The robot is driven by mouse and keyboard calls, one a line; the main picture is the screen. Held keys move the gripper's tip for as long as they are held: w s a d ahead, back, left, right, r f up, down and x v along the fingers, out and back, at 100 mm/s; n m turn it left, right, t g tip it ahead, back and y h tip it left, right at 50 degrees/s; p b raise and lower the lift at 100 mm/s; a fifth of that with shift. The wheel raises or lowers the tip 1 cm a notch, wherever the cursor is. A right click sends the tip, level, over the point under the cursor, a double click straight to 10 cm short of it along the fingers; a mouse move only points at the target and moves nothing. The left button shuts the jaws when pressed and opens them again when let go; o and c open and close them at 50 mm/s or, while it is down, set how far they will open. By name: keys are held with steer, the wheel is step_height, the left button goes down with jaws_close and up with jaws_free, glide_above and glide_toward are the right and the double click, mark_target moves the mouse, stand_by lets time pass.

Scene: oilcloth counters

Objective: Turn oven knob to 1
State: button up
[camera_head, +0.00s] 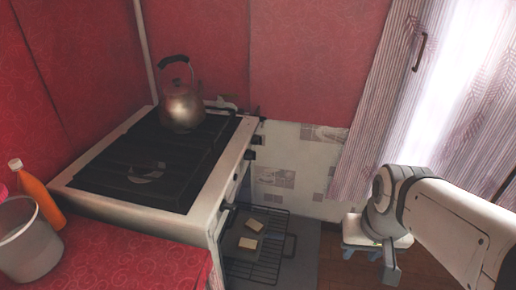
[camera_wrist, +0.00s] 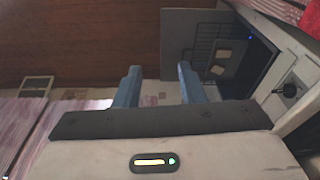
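The white stove (camera_head: 207,205) with a dark top stands left of centre in the head view. Dark knobs line its front edge, one near the front corner (camera_head: 230,206) and others farther back (camera_head: 249,154). One dark knob (camera_wrist: 290,90) shows at the right of the wrist view, on the stove's pale front. Which knob is the oven's, and any numbers, I cannot make out. My gripper (camera_head: 362,252) is right of the stove, apart from the knobs. In the wrist view my gripper (camera_wrist: 159,80) has its two blue fingers spread with nothing between them.
A wire rack (camera_head: 268,262) with two bread-like slices (camera_head: 252,234) juts out below the stove front. A kettle (camera_head: 182,105) stands on the stove. A bucket (camera_head: 28,245) and orange bottle (camera_head: 42,198) are at left. Curtains (camera_head: 375,110) hang at right.

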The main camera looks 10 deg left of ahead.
mark_target(235, 207)
steer(key=shift+o, duration=0.3)
steer(key=shift+d, duration=0.1)
steer(key=shift+o, duration=1.3)
steer(key=shift+w+a+f+m, duration=0.1)
steer(key=shift+a+f+m, duration=0.1)
steer(key=shift+a+m, duration=0.15)
steer(key=w+a+f+m+g+y+p, duration=0.2)
steer(key=w+a+m+g+y, duration=0.15)
steer(key=a+m+y, duration=0.4)
steer(key=w+a+f+m+g+y+p, duration=0.25)
steer(key=w+a+m+y, duration=0.2)
steer(key=a, duration=0.55)
steer(key=w+a+f+m+t+y+p, duration=0.1)
steer(key=w+a+f+m+t+y, duration=0.15)
steer(key=w+f+m, duration=0.35)
steer(key=w+a+f+m+t+y+p, duration=0.1)
steer(key=w+a+f+m+t+y, duration=0.15)
steer(key=w+m+y, duration=0.4)
steer(key=a+h, duration=0.1)
steer(key=a, duration=0.1)
steer(key=a+m+h, duration=0.1)
steer(key=a, duration=0.1)
steer(key=a+h+p, duration=0.1)
steer(key=a, duration=0.2)
steer(key=shift+s+a+f+m+t, duration=0.1)
steer(key=shift+s+f+m+t, duration=0.2)
steer(key=shift+s, duration=0.1)
steer(key=shift+c, duration=0.3)
